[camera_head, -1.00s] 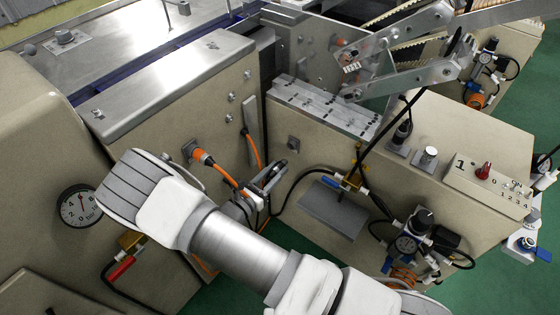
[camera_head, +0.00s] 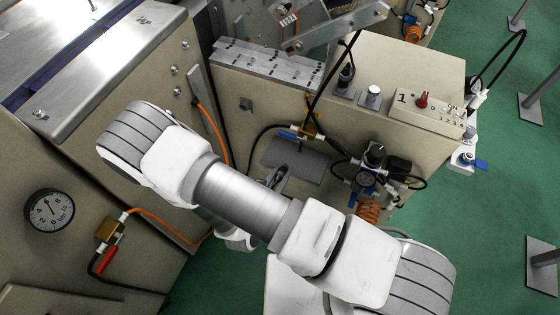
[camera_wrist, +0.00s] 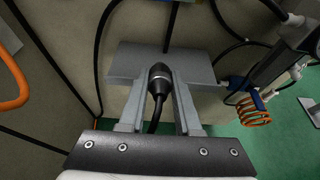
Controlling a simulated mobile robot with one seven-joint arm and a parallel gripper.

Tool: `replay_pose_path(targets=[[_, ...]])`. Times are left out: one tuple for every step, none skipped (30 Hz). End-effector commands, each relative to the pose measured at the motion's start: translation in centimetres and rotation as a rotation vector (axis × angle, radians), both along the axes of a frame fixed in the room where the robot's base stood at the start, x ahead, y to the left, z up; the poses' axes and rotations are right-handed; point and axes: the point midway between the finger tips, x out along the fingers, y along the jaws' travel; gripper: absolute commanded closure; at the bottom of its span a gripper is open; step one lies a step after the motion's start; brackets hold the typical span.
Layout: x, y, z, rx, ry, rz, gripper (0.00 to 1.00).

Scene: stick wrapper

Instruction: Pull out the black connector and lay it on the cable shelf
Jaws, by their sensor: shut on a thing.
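The black connector (camera_wrist: 159,78) sits between the two grey fingers of my gripper (camera_wrist: 160,72) in the wrist view. It has a pale ring near its middle, and a black cable hangs from its lower end. My gripper is shut on it. The grey cable shelf (camera_wrist: 120,62) lies behind the fingertips in the wrist view; I cannot tell whether the connector touches it. In the head view the flat shelf (camera_head: 300,160) juts from the beige machine side, with my gripper (camera_head: 281,175) at its near left edge. The connector is too small to make out there.
Black cables loop around the shelf. An orange cable (camera_head: 213,135) hangs to the left.

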Motion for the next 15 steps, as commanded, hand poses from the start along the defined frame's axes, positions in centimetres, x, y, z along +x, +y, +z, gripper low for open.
replay_pose_path(targets=[[-0.3, -0.1, 0.0, 0.002, 0.010, 0.005, 1.00], [-0.5, -0.1, -0.1, 0.005, 0.013, 0.008, 1.00], [-0.6, -0.1, -0.1, 0.008, 0.018, 0.010, 1.00], [-0.7, -0.1, -0.2, 0.010, 0.021, 0.011, 1.00], [-0.7, -0.1, -0.2, 0.011, 0.023, 0.012, 1.00], [-0.7, -0.1, -0.2, 0.012, 0.023, 0.012, 1.00], [-0.6, -0.2, -0.2, 0.012, 0.024, 0.012, 1.00], [-0.5, -0.2, -0.3, 0.013, 0.024, 0.011, 1.00], [-0.3, -0.3, -0.3, 0.013, 0.024, 0.011, 1.00], [-0.1, -0.4, -0.3, 0.013, 0.024, 0.011, 1.00], [0.2, -0.5, -0.3, 0.013, 0.024, 0.011, 1.00], [0.6, -0.6, -0.3, 0.012, 0.023, 0.011, 1.00], [0.9, -0.8, -0.3, 0.012, 0.023, 0.011, 1.00], [1.2, -0.9, -0.3, 0.012, 0.022, 0.011, 1.00], [1.7, -1.0, -0.4, 0.012, 0.022, 0.011, 1.00]])
